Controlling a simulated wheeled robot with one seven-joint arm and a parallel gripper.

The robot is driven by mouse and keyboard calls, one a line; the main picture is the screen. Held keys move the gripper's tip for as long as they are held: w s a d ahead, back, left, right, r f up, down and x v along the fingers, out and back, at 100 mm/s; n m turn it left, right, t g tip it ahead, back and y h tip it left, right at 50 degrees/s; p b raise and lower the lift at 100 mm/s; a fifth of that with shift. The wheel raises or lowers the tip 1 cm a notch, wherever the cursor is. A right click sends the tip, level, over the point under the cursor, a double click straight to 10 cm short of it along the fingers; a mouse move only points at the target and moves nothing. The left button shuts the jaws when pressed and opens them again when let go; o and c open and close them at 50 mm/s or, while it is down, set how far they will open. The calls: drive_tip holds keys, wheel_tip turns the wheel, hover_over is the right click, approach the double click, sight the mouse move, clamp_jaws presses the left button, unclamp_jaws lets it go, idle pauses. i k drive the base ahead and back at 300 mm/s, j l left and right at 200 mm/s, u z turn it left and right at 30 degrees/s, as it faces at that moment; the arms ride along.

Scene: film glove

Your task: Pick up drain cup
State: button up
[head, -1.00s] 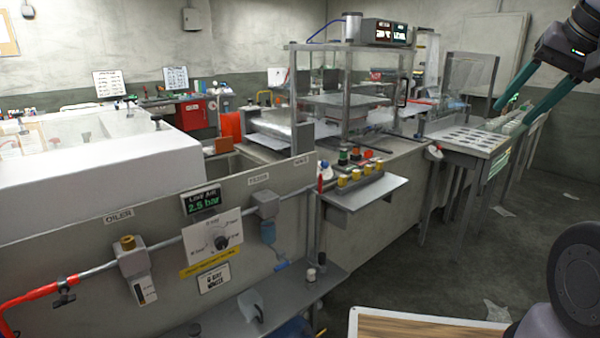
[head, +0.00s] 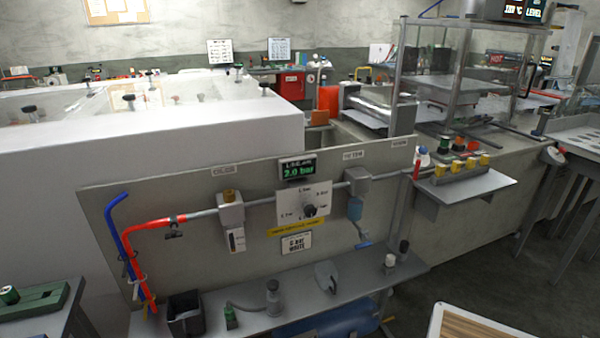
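A dark, square, open-topped cup (head: 186,316) stands upright at the left end of the grey shelf (head: 345,285) below the air-line panel (head: 120,215). It may be the drain cup, but no label shows on it. A small grey cup-like piece (head: 273,298) with a hose stands to its right, beside a small green fitting (head: 231,317). My gripper is out of view, so its state does not show.
A blue tank (head: 330,322) lies below the shelf. A wood-topped board (head: 470,325) is at front right.

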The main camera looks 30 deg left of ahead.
sight(326, 274)
drive_tip(key=k+j+u, duration=0.1)
drive_tip(key=u, duration=1.15)
drive_tip(key=j, duration=0.5)
drive_tip(key=k+j+z, duration=0.1)
drive_tip(key=j, duration=0.45)
drive_tip(key=j+z, duration=0.1)
drive_tip(key=j, duration=0.4)
drive_tip(key=k, duration=0.05)
